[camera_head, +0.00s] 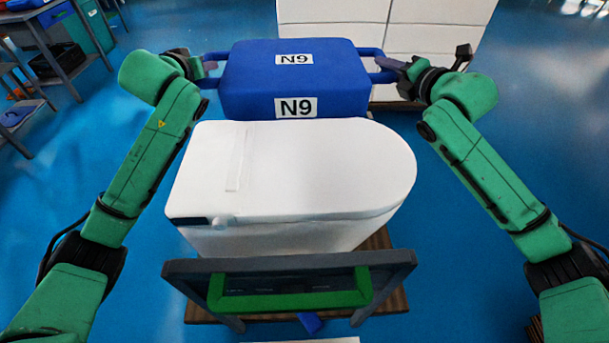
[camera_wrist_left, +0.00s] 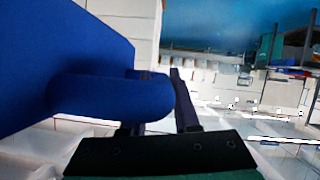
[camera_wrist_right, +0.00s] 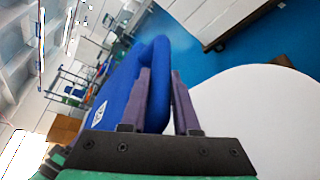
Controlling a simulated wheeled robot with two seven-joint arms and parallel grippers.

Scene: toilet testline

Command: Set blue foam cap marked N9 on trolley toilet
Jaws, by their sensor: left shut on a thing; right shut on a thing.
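The blue foam cap (camera_head: 258,88), with N9 labels on its top and near side, is held level between my two grippers, at the far edge of the white toilet (camera_head: 295,170). The toilet lies on the trolley (camera_head: 385,268). My left gripper (camera_head: 208,67) is shut on the cap's left handle; in the left wrist view the handle (camera_wrist_left: 110,96) runs to the fingers. My right gripper (camera_head: 392,68) is shut on the right handle, which shows between the fingers in the right wrist view (camera_wrist_right: 158,80). The cap hides the floor behind it; whether it touches the toilet is unclear.
The trolley's grey and green push handle (camera_head: 290,300) stands nearest me. White boxes (camera_head: 420,30) stand behind the cap. A workbench (camera_head: 60,45) is at the far left. Blue floor is open on both sides.

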